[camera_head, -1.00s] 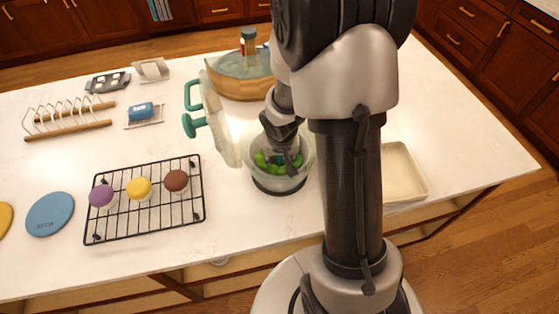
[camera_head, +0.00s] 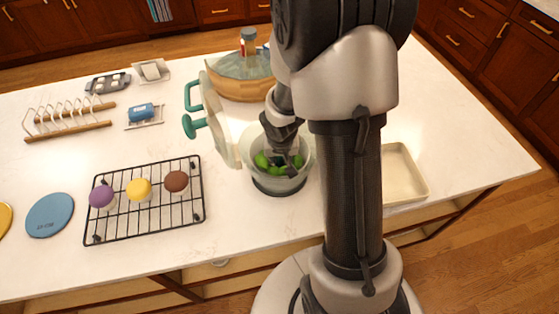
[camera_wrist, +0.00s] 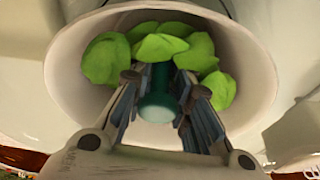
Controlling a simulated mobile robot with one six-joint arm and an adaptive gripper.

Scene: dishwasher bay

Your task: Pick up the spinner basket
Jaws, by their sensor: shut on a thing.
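The spinner basket (camera_wrist: 66,75) is a pale round bowl with several green leaves (camera_wrist: 160,45) in it and a teal post (camera_wrist: 160,90) at its middle. In the head view it sits in a translucent bowl with a dark base (camera_head: 280,188), near the counter's front edge; its green contents (camera_head: 263,160) show. My gripper (camera_wrist: 157,105) reaches down into the basket, with its fingers on both sides of the teal post, shut on it. In the head view my gripper (camera_head: 283,158) is partly hidden by my arm. I cannot tell whether the basket is clear of the outer bowl.
A pale upright piece with teal handles (camera_head: 222,122) stands close on the bowl's left. Behind is a round wooden-sided container (camera_head: 240,85). A black cooling rack (camera_head: 145,215) is at left, a cream tray (camera_head: 403,175) at right. The front counter between rack and bowl is clear.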

